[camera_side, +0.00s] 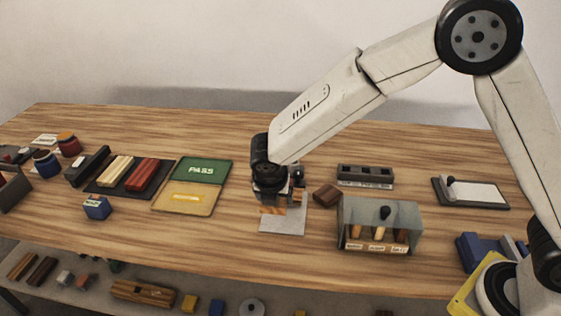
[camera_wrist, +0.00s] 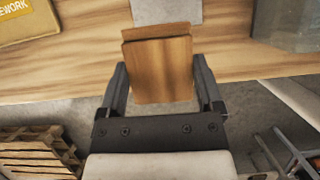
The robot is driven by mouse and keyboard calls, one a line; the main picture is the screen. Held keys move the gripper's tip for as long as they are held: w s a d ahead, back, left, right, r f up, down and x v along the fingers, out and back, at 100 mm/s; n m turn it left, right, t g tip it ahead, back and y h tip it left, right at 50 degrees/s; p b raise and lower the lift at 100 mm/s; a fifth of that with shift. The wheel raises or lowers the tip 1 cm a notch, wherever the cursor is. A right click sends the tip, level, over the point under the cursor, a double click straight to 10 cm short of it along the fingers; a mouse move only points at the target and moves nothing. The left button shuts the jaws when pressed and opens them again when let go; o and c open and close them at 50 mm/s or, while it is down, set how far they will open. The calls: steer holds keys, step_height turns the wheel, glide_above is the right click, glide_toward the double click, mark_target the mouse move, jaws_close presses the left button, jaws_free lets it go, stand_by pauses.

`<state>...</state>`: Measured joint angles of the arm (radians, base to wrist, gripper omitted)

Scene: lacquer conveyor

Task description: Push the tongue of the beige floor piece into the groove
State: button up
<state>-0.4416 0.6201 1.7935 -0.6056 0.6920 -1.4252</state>
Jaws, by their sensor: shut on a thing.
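My gripper (camera_side: 275,197) is low over the grey plate (camera_side: 283,224) near the middle of the bench. In the wrist view its two fingers (camera_wrist: 160,65) are on either side of a light brown wooden piece, which I take to be the beige floor piece (camera_wrist: 163,78), and are shut on it. A darker wooden strip (camera_wrist: 156,31) runs along the piece's far edge; I cannot tell whether it is its tongue or a second piece. In the side view the gripper covers most of the wood, with only an orange-brown bit (camera_side: 270,211) showing. The groove cannot be made out.
A brown block (camera_side: 326,195) lies just right of my gripper. A clear-fronted box (camera_side: 352,213) with several samples stands further right, a dark slotted holder (camera_side: 366,174) behind it. Green PASS (camera_side: 203,169) and yellow (camera_side: 187,198) trays lie left. Bare bench lies between.

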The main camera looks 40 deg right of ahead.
steer(key=shift+f, duration=0.15)
glide_toward(283, 219)
steer(key=f, duration=0.2)
steer(key=s+f, duration=0.1)
steer(key=f, duration=0.1)
steer(key=a+f, duration=0.1)
steer(key=f, duration=0.1)
steer(key=shift+s+a+f, duration=0.1)
steer(key=shift+s+f, duration=0.05)
steer(key=shift+s, duration=0.1)
steer(key=shift+w, duration=0.15)
stand_by(0.3)
steer(key=shift+w+d, duration=1.9)
steer(key=shift+d, duration=0.15)
steer(key=shift+w+d, duration=0.75)
stand_by(1.1)
steer(key=o, duration=1)
